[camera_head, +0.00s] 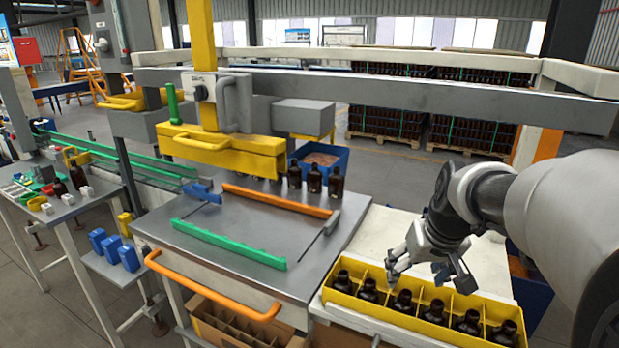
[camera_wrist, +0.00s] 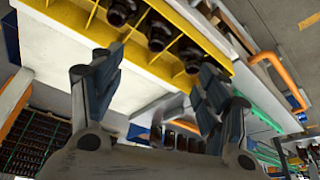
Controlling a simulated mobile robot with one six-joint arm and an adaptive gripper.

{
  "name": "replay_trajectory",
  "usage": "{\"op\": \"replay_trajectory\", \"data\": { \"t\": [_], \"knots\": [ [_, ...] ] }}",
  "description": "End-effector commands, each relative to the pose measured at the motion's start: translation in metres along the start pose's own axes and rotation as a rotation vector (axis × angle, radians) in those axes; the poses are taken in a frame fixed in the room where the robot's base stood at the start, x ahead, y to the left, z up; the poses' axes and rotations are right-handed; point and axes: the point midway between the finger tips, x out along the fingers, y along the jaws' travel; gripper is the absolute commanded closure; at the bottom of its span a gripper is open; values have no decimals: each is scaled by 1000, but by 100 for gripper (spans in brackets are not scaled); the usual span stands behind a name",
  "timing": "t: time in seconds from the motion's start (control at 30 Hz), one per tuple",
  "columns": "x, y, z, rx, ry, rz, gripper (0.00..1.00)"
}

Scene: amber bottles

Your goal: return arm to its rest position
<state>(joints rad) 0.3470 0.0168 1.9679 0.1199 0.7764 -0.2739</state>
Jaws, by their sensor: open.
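My gripper (camera_head: 428,272) hangs at the right in the head view, above the back edge of a yellow divided crate (camera_head: 352,311). Its fingers are spread apart and nothing is between them. In the wrist view, my gripper (camera_wrist: 160,95) also shows open and empty, with the crate's yellow wall (camera_wrist: 185,25) beyond the fingertips. Several amber bottles stand upright in the crate's compartments, such as one bottle (camera_head: 404,302) near the middle. The crate rests on a pale table (camera_head: 385,233). My arm reaches in from the right edge.
A grey worktable (camera_head: 245,225) with green and orange rails stands left of the crate. Several amber bottles, one of them (camera_head: 335,182), stand at its back right. A yellow and grey machine head (camera_head: 225,150) overhangs it. A cardboard box (camera_head: 215,322) sits below. Bottle pallets (camera_head: 385,122) stand behind.

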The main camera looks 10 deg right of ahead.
Motion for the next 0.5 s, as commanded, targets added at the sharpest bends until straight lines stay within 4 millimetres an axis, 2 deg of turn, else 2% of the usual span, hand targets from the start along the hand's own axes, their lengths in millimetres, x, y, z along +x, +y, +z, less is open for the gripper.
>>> {"op": "replay_trajectory", "data": {
  "t": [0.07,0.17,0.3,0.4,0.5],
  "knots": [
    [-14,-15,12,-16,6,-5,31],
    [-38,-40,43,-40,10,-14,31],
    [-67,-74,103,-77,13,-28,31],
    [-79,-88,146,-100,14,-36,31],
    [-83,-96,181,-116,16,-42,31]
  ]
}}
